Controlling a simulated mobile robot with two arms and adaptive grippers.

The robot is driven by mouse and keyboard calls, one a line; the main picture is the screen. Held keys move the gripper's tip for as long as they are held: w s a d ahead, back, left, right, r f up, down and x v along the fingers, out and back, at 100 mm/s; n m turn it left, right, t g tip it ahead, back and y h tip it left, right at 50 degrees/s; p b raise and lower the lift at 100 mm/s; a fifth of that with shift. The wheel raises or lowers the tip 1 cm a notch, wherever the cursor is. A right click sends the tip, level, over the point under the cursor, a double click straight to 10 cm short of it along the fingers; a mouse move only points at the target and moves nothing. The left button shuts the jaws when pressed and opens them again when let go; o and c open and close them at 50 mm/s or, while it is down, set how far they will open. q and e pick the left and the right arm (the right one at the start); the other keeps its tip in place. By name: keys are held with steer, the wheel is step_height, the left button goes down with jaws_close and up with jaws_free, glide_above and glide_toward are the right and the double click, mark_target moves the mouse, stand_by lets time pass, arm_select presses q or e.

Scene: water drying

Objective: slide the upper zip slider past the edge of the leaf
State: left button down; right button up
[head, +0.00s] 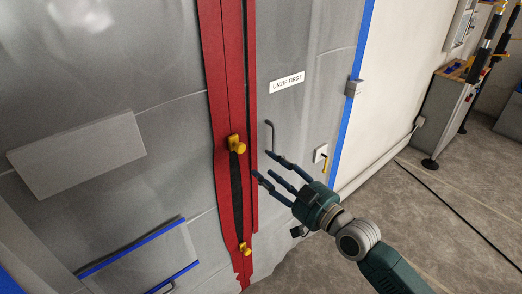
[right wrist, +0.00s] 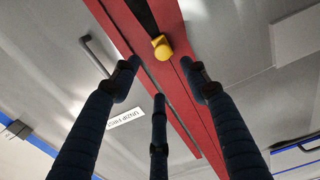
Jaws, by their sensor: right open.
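The upper zip slider (head: 236,144) is a yellow piece on a red zip strip (head: 213,70) that runs down a grey sheet. Below it a dark gap (head: 237,190) shows between the red bands, down to a second yellow slider (head: 245,248). My right gripper (head: 265,168) has dark three-finger jaws, spread and empty, just right of and slightly below the upper slider. In the right wrist view the upper slider (right wrist: 162,47) shows beyond the fingertips, apart from them. I cannot clearly make out the leaf's edge. My left gripper is not in view.
A thin grey handle (head: 270,137) stands right of the zip, close to my fingers. An "UNZIP FIRST" label (head: 287,83) is above it. A small white plate with a yellow lever (head: 322,157) is farther right. Open concrete floor (head: 440,200) lies at the right.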

mark_target(242, 149)
steer(key=p+x, duration=0.1)
steer(key=x, duration=0.8)
steer(key=shift+s+a+r, duration=0.1)
steer(key=shift+s+a, duration=0.05)
steer(key=shift+s, duration=0.05)
steer(key=shift+x, duration=0.8)
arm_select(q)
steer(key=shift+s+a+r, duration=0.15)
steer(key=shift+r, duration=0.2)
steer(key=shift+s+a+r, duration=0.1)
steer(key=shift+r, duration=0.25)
arm_select(e)
steer(key=shift+c, duration=0.3)
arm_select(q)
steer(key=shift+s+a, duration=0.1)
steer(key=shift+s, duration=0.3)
arm_select(e)
jaws_close()
